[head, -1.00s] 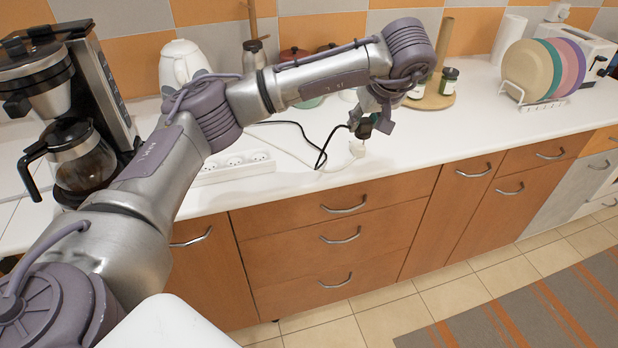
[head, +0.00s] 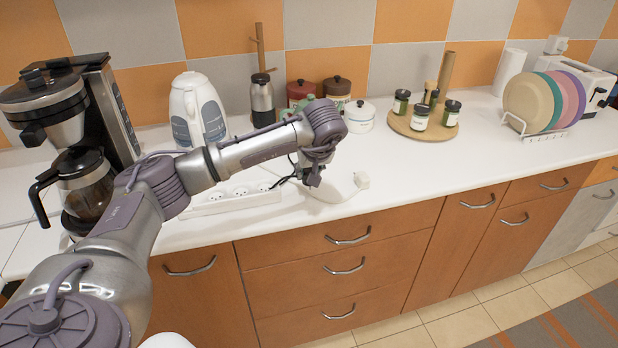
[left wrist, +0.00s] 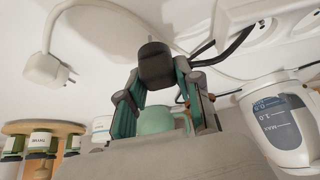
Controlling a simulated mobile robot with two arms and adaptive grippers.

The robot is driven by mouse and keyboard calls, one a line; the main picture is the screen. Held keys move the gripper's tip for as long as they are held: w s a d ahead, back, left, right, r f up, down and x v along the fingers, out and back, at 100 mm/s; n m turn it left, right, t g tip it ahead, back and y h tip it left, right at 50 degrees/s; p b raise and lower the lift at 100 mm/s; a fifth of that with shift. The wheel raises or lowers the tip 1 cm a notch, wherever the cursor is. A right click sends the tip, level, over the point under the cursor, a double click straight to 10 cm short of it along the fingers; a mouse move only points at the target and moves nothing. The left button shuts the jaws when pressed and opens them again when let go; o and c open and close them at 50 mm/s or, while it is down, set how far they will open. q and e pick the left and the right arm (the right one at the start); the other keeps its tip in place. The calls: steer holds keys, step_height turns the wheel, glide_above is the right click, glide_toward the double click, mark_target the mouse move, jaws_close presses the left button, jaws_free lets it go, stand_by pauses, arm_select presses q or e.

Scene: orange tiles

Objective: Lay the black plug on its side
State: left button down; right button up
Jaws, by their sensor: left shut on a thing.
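My left gripper (head: 313,178) is low over the white counter, just right of the power strip. In the left wrist view its green-sided fingers (left wrist: 156,76) are shut on the black plug (left wrist: 155,62). The black cable (left wrist: 228,50) runs from near the plug off to the right in that view. In the head view the gripper mostly hides the plug, and a bit of black cable shows at its left. I cannot tell whether the plug touches the counter. My right gripper is in neither view.
A white power strip (head: 232,198) lies left of the gripper. A white plug (head: 362,180) lies to its right; it also shows in the left wrist view (left wrist: 48,70). A kettle (head: 197,115), pots and a jar tray (head: 398,128) stand behind.

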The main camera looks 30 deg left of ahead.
arm_select(q)
steer(key=shift+f, duration=1.5)
steer(key=c, duration=0.8)
jaws_free()
